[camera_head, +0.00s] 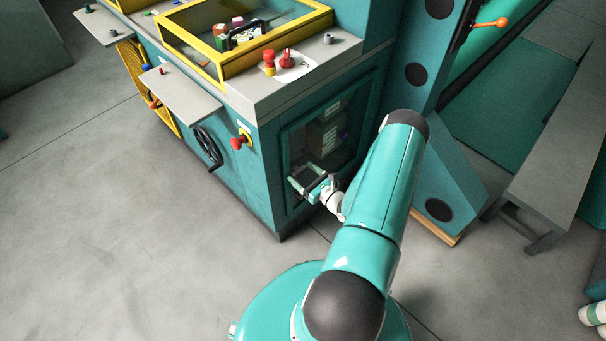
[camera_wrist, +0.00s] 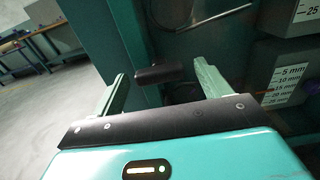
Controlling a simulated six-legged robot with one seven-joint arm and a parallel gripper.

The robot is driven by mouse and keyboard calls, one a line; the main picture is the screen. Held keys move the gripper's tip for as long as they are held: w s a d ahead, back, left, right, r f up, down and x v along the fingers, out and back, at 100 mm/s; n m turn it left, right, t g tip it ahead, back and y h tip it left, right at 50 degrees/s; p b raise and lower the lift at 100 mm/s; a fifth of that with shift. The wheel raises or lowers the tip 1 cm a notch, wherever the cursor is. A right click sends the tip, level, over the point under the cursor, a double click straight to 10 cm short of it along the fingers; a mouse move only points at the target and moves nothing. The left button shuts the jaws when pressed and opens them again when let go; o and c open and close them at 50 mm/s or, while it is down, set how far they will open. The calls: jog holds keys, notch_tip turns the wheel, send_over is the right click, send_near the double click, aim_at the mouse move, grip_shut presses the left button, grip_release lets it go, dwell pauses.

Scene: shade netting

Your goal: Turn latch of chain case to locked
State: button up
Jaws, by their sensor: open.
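The chain case (camera_head: 287,150) looks like the framed, windowed compartment low on the teal machine. My gripper (camera_head: 312,186) is at its lower left front. In the wrist view my gripper (camera_wrist: 160,76) is open, its two pale green fingers spread apart. A short dark rounded handle (camera_wrist: 152,74), apparently the latch, lies crosswise between the fingertips, with a gap to each finger. I cannot tell if either finger touches it. The latch cannot be made out in the head view, where my gripper and arm partly cover the case. Its turn position is unclear.
Grey boxes with mm labels (camera_wrist: 288,85) and a thin metal rod (camera_wrist: 215,18) are at the right in the wrist view. A black handwheel (camera_head: 207,147) and red knob (camera_head: 238,142) stick out left of the case. A teal post (camera_head: 433,95) stands right.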

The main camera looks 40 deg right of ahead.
jog(key=shift+w, duration=0.2)
jog(key=c, duration=1)
